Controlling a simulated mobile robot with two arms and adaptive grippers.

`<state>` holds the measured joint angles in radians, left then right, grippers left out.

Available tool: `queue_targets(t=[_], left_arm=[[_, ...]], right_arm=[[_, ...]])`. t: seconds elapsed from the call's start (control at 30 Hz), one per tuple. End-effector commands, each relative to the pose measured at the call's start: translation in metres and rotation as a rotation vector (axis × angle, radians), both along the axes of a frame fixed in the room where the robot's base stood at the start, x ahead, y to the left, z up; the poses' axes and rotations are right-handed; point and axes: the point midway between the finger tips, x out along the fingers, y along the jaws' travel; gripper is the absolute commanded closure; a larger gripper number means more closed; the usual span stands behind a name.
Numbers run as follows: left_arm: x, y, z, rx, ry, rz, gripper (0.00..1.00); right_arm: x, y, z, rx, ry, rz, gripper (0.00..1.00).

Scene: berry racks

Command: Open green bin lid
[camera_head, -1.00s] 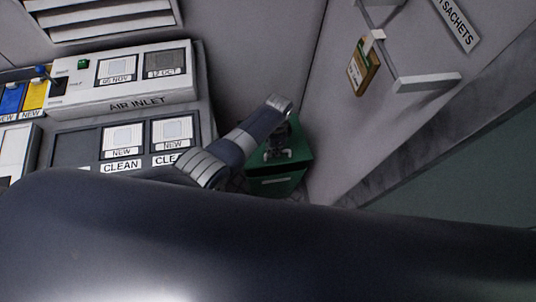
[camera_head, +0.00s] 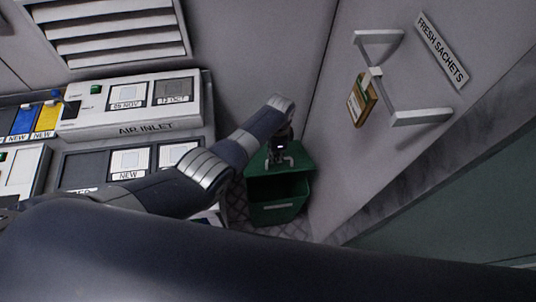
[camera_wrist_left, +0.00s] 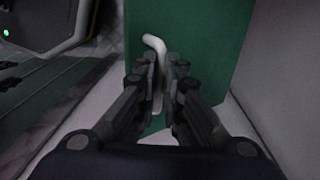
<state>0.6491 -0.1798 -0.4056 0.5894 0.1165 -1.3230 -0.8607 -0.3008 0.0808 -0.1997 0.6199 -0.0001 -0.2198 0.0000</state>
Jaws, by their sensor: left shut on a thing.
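The green bin (camera_head: 277,213) stands on the floor in the corner, with a pale label strip on its front. Its green lid (camera_head: 302,155) shows above the front wall, with a darker green band between them; I cannot tell how far the lid is raised. My left gripper (camera_head: 279,160) is at the lid. In the left wrist view, the left gripper (camera_wrist_left: 165,75) is shut on the pale bent lid handle (camera_wrist_left: 154,43), whose upper end sticks out beyond the fingers. The green lid panel (camera_wrist_left: 200,35) lies behind the fingers. My right gripper is not in view.
The air inlet panel (camera_head: 145,128) with its cards stands left of the bin. On the right wall, a bracket (camera_head: 422,116) and a hanging sachet (camera_head: 361,98) sit under the "FRESH SACHETS" sign (camera_head: 441,48). Patterned floor (camera_head: 300,229) shows around the bin.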

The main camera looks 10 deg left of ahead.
Motion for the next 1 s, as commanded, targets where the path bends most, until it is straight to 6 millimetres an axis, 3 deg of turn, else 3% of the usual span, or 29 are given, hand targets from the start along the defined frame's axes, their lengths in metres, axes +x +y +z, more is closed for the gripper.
queue_targets(t=[0.07,0.1,0.17,0.2,0.47,0.53,0.63,0.83,1.0], left_arm=[[0.010,-0.009,0.005,-0.020,-0.034,-0.004,1.00],[0.010,-0.009,0.005,-0.020,-0.034,-0.004,0.85],[0.010,-0.008,0.004,-0.019,-0.033,-0.003,0.72],[0.009,-0.007,0.004,-0.017,-0.032,-0.003,0.70],[0.006,-0.004,0.001,-0.011,-0.024,-0.001,0.70],[0.006,-0.003,0.002,-0.011,-0.022,0.000,0.70],[0.006,-0.003,0.005,-0.010,-0.022,0.000,0.70],[0.008,-0.003,0.025,-0.011,-0.025,-0.001,0.70],[0.010,-0.003,0.053,-0.010,-0.027,-0.001,0.70]], right_arm=[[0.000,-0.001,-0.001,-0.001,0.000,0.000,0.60],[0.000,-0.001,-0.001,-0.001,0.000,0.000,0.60],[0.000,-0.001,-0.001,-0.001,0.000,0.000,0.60],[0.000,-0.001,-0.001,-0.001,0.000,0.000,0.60],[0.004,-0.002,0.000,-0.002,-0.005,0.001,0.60],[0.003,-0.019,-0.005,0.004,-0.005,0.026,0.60],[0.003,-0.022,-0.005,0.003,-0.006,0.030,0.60],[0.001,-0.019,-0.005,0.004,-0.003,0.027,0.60],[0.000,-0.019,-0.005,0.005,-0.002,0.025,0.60]])
